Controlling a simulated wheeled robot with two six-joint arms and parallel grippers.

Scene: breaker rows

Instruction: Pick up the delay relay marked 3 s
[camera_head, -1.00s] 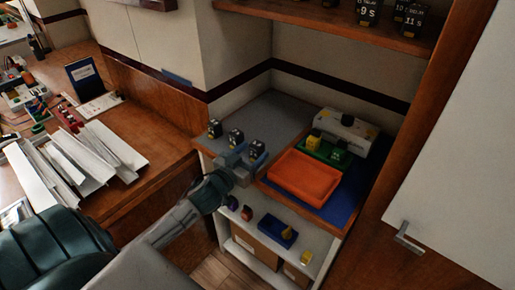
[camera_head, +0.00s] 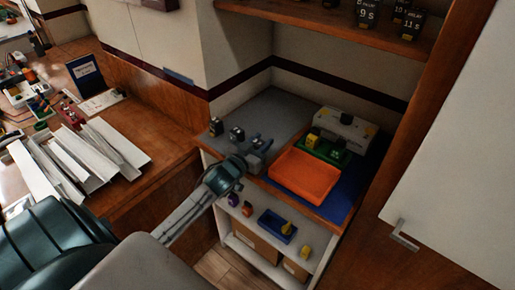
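Two small dark relays, one (camera_head: 216,126) at the left and one (camera_head: 237,134) beside it, stand upright on the grey counter mat. Their markings are too small to read, so I cannot tell which is 3 s. My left gripper (camera_head: 259,147) reaches over the counter's front edge, to the right of these two, where a third dark relay stood. That third relay is now mostly hidden by the gripper. I cannot tell whether the fingers are closed on it. My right gripper is not in view.
An orange tray (camera_head: 304,175) sits right of the gripper on a blue mat. Behind it is a green holder (camera_head: 322,150) with relays, near a grey-white device (camera_head: 345,128). Larger relays (camera_head: 367,14) stand on the upper shelf. A blue bin (camera_head: 277,226) sits on the shelf below.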

